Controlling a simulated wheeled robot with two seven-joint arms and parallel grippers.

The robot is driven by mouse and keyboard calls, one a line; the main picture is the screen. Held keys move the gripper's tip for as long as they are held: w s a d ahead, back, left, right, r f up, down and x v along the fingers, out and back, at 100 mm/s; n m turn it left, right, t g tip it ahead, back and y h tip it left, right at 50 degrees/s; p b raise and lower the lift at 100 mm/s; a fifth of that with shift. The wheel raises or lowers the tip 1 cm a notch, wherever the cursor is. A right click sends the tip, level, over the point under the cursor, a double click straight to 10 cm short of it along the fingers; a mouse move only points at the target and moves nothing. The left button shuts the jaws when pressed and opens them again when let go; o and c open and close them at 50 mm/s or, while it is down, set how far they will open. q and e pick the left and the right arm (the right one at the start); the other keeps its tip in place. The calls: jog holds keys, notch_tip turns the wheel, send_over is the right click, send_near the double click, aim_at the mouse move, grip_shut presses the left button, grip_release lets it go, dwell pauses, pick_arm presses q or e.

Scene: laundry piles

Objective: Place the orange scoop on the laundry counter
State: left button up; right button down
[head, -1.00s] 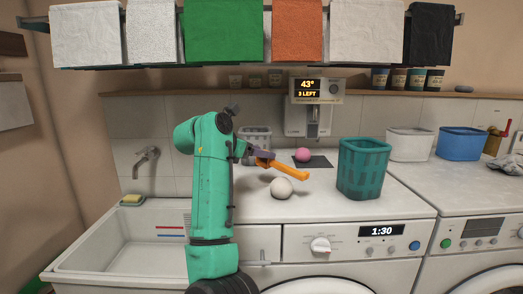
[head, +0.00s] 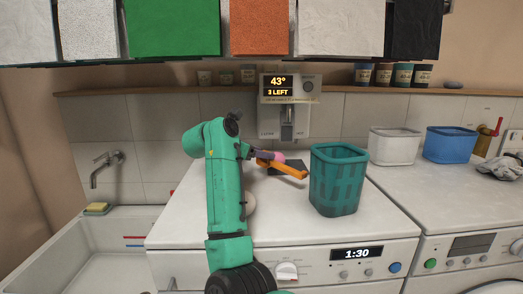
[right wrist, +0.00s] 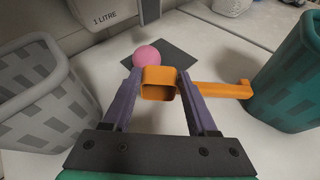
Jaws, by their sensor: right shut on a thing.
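My right gripper (head: 257,155) is shut on the orange scoop (head: 287,170), seen over the white laundry counter (head: 290,222). In the right wrist view, the scoop's square cup (right wrist: 159,84) is between the two purple fingers (right wrist: 153,98). Its handle (right wrist: 220,91) points right, towards the teal basket. The scoop appears held above the counter, but the exact gap cannot be told. My left gripper is not in view.
A teal basket (head: 338,185) stands just right of the scoop. A grey basket (right wrist: 40,95) is left. Front counter is clear.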

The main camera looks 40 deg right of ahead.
aim_at(262, 166)
jog(key=f+b, duration=0.1)
jog(key=a+f, duration=0.1)
jog(key=f, duration=0.1)
jog(key=shift+f+b, duration=0.2)
jog(key=shift+b, duration=0.2)
jog(key=shift+d+f, duration=0.3)
jog(key=shift+f, duration=0.15)
jog(key=shift+a, duration=0.1)
jog(key=shift+f+b, duration=0.2)
jog(key=shift+b, duration=0.2)
jog(key=shift+c, duration=1)
grip_release()
jog(key=shift+r, duration=0.1)
